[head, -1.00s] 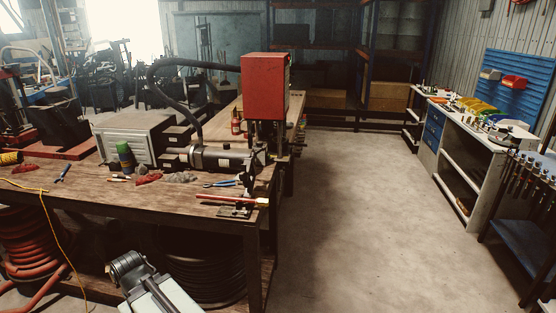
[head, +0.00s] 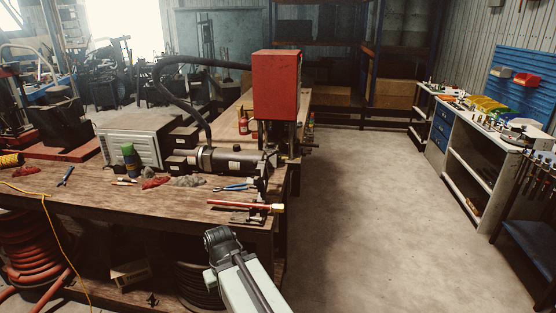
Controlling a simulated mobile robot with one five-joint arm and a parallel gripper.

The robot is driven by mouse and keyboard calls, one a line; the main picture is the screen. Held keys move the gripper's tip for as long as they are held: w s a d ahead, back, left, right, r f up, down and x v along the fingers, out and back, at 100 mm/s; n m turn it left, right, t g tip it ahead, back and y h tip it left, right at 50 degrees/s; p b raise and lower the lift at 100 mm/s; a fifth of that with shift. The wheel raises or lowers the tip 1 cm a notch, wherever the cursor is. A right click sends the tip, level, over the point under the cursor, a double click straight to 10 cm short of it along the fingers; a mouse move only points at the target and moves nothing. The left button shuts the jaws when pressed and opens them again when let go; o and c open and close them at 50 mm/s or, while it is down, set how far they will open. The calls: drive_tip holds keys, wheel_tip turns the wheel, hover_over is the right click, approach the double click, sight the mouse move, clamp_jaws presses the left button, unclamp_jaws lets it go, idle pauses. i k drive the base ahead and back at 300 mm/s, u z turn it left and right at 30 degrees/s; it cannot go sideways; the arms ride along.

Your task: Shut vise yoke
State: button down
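A small dark vise (head: 249,217) stands at the front right corner of the wooden workbench (head: 120,198). A red hose piece (head: 235,204) with a brass end (head: 278,208) lies across it. The yoke is too small and dark here to tell how far open it is. My pale arm reaches up from the bottom of the head view and ends in a dark joint just below and in front of the bench's front edge, short of the vise. I cannot make out gripper fingers.
Behind the vise are blue-handled pliers (head: 236,187), a black cylindrical machine (head: 227,162) and a red box-shaped head (head: 276,86). A black hose coil (head: 198,287) sits under the bench. The floor (head: 370,220) right of the bench is clear, up to the side counter (head: 468,161).

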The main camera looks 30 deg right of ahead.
sight(263, 165)
drive_tip(key=i, duration=0.9)
drive_tip(key=u, duration=0.05)
